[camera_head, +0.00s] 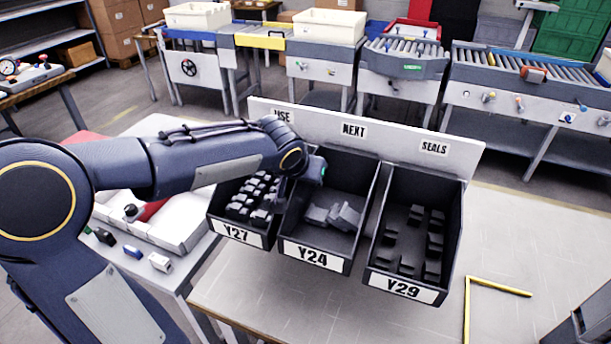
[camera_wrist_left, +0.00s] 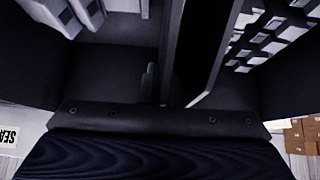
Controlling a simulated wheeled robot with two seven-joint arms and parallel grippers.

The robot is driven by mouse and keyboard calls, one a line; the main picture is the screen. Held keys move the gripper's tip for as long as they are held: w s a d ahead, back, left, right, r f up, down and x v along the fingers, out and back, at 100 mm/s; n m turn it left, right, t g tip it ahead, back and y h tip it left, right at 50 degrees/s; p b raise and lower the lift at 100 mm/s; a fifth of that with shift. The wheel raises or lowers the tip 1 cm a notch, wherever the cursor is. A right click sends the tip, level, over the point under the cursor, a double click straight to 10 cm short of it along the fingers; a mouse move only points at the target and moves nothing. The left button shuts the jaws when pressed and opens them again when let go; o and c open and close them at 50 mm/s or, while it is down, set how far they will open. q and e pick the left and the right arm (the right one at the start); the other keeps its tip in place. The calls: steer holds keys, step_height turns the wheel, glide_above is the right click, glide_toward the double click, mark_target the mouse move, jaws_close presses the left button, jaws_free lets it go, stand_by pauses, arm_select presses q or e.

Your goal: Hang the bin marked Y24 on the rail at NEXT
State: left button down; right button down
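The bin marked Y24 (camera_head: 314,257) is at the rail (camera_head: 390,133) below the NEXT label (camera_head: 353,130), between two other bins. It is roughly level with them and holds a few grey parts. Whether its back is hooked on the rail is hidden. My left gripper (camera_head: 306,180) is at the upper back of the side walls where Y24 and Y27 meet. In the left wrist view the gripper (camera_wrist_left: 180,100) is over these dark walls, with grey parts on the left and several dark blocks on the right. I cannot tell whether its fingers are shut on a wall. My right gripper is not clearly visible.
Bin Y27 (camera_head: 239,235) with dark blocks is close on the left, under USE. Bin Y29 (camera_head: 403,288) is on the right under SEALS, across a narrow gap. The pale table (camera_head: 500,250) is bare apart from a yellow corner mark (camera_head: 498,287). A dark shape (camera_head: 585,325) cuts the lower right edge.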

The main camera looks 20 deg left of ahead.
arm_select(q)
steer(key=shift+f+b, duration=0.2)
steer(key=shift+b, duration=0.15)
stand_by(0.4)
steer(key=c, duration=1.6)
jaws_free()
steer(key=shift+o, duration=0.2)
steer(key=shift+s+r, duration=0.25)
steer(key=shift+r, duration=0.15)
steer(key=v, duration=0.7)
steer(key=shift+f, duration=0.1)
